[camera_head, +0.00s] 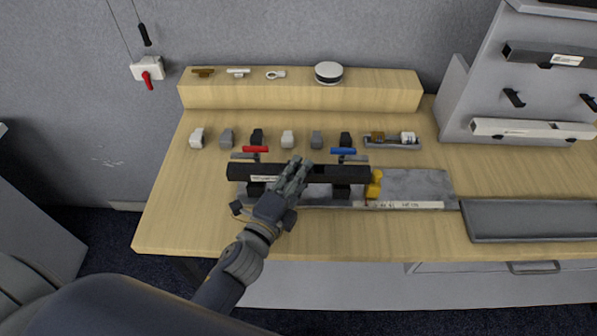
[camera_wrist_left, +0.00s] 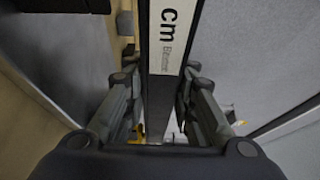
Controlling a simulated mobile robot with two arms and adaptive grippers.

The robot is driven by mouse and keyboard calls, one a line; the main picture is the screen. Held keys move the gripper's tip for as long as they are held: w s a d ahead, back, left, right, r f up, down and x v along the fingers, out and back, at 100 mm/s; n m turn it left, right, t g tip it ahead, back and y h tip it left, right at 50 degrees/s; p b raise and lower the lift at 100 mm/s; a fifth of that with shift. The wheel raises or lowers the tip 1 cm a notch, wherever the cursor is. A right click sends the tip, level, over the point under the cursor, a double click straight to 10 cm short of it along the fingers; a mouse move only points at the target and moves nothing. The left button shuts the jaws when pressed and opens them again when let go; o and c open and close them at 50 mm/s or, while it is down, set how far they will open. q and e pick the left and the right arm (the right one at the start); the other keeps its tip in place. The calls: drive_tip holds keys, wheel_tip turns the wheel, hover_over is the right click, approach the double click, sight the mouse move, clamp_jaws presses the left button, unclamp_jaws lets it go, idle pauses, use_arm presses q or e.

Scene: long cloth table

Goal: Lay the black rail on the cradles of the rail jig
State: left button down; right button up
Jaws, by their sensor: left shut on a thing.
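The black rail (camera_head: 335,174) spans left to right above the rail jig (camera_head: 415,184), a grey plate with a left black cradle (camera_head: 257,188) and a right black cradle (camera_head: 342,191). My left gripper (camera_head: 292,180) is shut on the rail near its middle. The rail's white label shows left of the fingers. In the left wrist view the rail (camera_wrist_left: 157,95) runs between both fingers, with "cm" print on its label. The rail looks level and covers the cradle tops, so I cannot tell whether it touches them. Its right end is beside a yellow block (camera_head: 375,184).
A red-handled clamp (camera_head: 255,149) and a blue-handled clamp (camera_head: 343,151) stand behind the rail. Several small blocks line the table behind them. A grey tray (camera_head: 530,235) is at right, below a rack (camera_head: 480,90) holding other bars. The table's left front is clear.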

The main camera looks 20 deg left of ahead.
use_arm(q)
drive_tip(key=shift+f+b, duration=0.55)
drive_tip(key=shift+f, duration=0.15)
idle(0.4)
drive_tip(key=c, duration=1.2)
unclamp_jaws()
drive_tip(key=shift+c, duration=0.2)
drive_tip(key=shift+s, duration=0.1)
drive_tip(key=s, duration=0.4)
drive_tip(key=s+a, duration=0.1)
drive_tip(key=s, duration=0.2)
drive_tip(key=s+a, duration=0.1)
drive_tip(key=s, duration=0.3)
drive_tip(key=shift+s, duration=0.35)
